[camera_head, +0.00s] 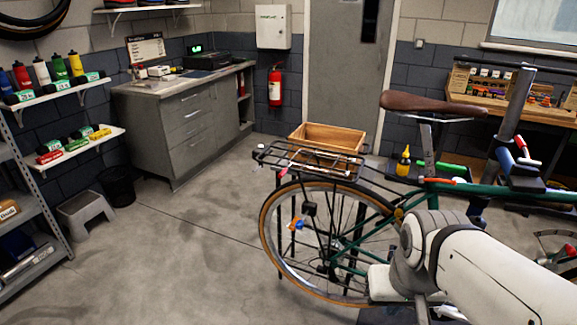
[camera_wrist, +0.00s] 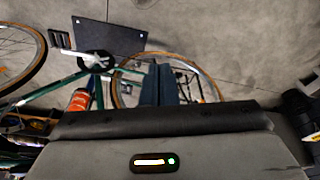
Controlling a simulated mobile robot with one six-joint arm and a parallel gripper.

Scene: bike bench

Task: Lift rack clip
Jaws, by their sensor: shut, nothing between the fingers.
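The green bicycle's black rear rack (camera_head: 318,163) sits above the rear wheel in the head view. A thin silver, clip-like bar (camera_head: 300,155) lies across the rack top. A small red piece (camera_head: 283,172) shows near its left end. I cannot tell the clip's exact outline. My gripper (camera_wrist: 164,68) shows in the wrist view with its dark fingers together and nothing between them. It is apart from the rack. In the head view my arm is at lower right, in front of the bicycle frame, and the fingers are not clearly visible.
A wooden crate (camera_head: 328,137) stands behind the rack. The brown saddle (camera_head: 430,104) and a yellow bottle (camera_head: 403,161) are right of the rack. The rear wheel (camera_head: 266,235) is below it.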

